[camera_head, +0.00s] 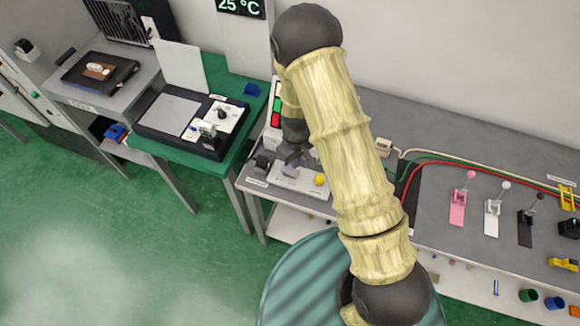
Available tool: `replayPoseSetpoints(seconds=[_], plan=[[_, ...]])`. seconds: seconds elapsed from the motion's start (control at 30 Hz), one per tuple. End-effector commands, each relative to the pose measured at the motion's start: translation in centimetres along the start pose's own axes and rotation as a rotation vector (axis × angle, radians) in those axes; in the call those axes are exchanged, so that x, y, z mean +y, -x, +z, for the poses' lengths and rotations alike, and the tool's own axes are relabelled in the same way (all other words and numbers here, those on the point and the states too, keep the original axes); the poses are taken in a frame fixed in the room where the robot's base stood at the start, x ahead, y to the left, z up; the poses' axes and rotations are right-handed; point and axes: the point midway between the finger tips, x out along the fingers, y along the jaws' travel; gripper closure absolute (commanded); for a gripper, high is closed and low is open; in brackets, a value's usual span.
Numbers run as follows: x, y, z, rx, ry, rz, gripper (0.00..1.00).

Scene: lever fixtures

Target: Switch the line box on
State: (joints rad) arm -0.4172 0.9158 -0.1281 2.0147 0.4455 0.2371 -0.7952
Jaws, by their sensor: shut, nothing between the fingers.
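My gripper (294,164) points down over the left end of the grey bench (440,116), partly hidden by my own arm. Its fingers are shut and hold nothing. Just below and beside it is a pale fixture plate (297,182) with a yellow round knob (319,180). Whether the gripper touches this fixture, I cannot tell. A box with green and red patches (277,108) stands behind, largely covered by my arm. A small dark block (263,161) sits at the bench's left end, near a label. The labels are too small to read, so I cannot tell which fixture is the line box.
Pink (459,200), white (493,212) and black (529,224) lever fixtures stand on the right of the bench. Cables (428,160) run behind them. A green table (226,92) with a black-framed device (190,122) stands left, across a narrow gap. Green floor is free at left.

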Motion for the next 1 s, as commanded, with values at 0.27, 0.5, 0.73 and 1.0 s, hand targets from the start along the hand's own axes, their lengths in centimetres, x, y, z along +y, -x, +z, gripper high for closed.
replayPoseSetpoints(seconds=[0.27, 0.5, 0.73, 1.0], plan=[[0.0, 2.1, 0.0, 0.000, -0.001, 0.000, 1.00], [0.0, 3.2, 0.0, 0.000, 0.000, 0.000, 1.00], [0.0, 3.1, 0.0, 0.000, -0.001, 0.000, 1.00], [0.0, 3.0, 0.0, 0.000, -0.001, 0.000, 1.00]])
